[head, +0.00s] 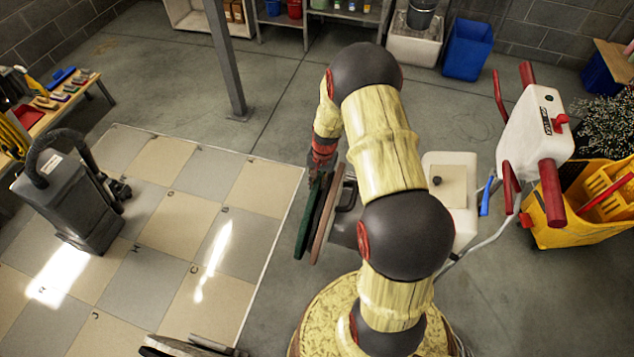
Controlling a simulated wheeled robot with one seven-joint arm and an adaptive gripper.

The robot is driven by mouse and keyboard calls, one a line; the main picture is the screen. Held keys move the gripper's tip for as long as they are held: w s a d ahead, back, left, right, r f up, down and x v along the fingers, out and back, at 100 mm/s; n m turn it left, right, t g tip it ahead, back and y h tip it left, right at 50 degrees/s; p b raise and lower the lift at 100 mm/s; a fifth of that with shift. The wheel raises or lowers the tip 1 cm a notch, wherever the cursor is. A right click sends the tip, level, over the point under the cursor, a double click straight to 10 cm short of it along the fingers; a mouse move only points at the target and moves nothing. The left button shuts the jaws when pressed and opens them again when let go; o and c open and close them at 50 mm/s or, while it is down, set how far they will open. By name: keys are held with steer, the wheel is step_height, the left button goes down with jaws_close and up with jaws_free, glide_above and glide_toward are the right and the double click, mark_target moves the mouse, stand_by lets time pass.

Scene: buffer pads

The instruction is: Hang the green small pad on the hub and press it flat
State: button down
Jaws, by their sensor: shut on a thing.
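The green pad (303,228) shows edge-on in the middle of the head view, standing upright. My gripper (320,168) reaches down from above and is shut at the pad's top edge. Just right of the pad is a dark disc layer, then a pinkish-brown disc (326,222), both also upright. I cannot tell whether the green pad touches them. These discs stand in front of the tipped floor machine, with its grey motor part (345,232) behind my arm. The hub itself is hidden by the pad and discs.
The machine's white tank (455,188) and red-gripped handle (535,130) lie to the right, beside a yellow mop bucket (590,200). A dark vacuum (72,200) stands on the checkered floor (180,225) at left. A grey post (225,60) rises behind. The checkered floor is mostly clear.

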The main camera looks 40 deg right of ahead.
steer(key=shift+p, duration=0.55)
steer(key=shift+s+f, duration=0.1)
steer(key=shift+f, duration=0.2)
stand_by(0.9)
steer(key=c, duration=1.6)
jaws_free()
steer(key=r, duration=1.2)
steer(key=shift+s+d, duration=0.3)
